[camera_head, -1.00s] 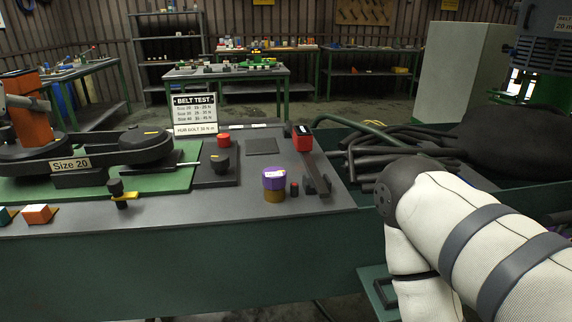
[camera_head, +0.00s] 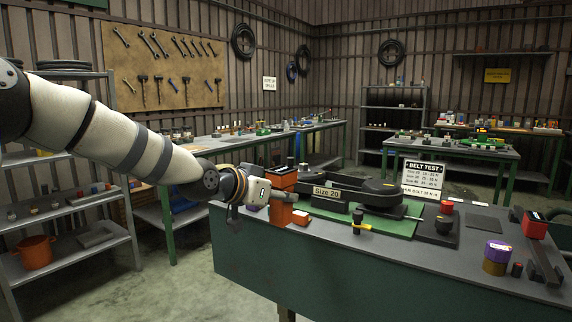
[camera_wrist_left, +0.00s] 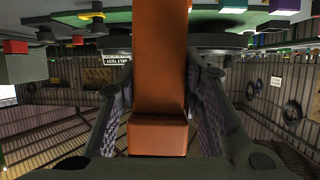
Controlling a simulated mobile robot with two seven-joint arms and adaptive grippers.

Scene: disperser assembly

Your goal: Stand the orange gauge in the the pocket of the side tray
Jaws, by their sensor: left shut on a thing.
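The orange gauge (camera_head: 282,208) stands upright at the left end of the bench, beside the belt rig marked Size 20 (camera_head: 330,192). It also fills the middle of the left wrist view (camera_wrist_left: 160,70). My left gripper (camera_head: 268,193) reaches in from the left and is shut on the gauge, with a dark finger on each side of it. I cannot tell whether the gauge touches the bench. My right gripper is out of view. I cannot make out the side tray's pocket in the current views.
The green bench (camera_head: 330,270) carries a yellow-handled tool (camera_head: 360,222), a purple-topped cylinder (camera_head: 496,255) and a red-topped tool (camera_head: 535,225). A belt test sign (camera_head: 422,177) stands behind. Shelving (camera_head: 65,220) is at the left, with open floor between.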

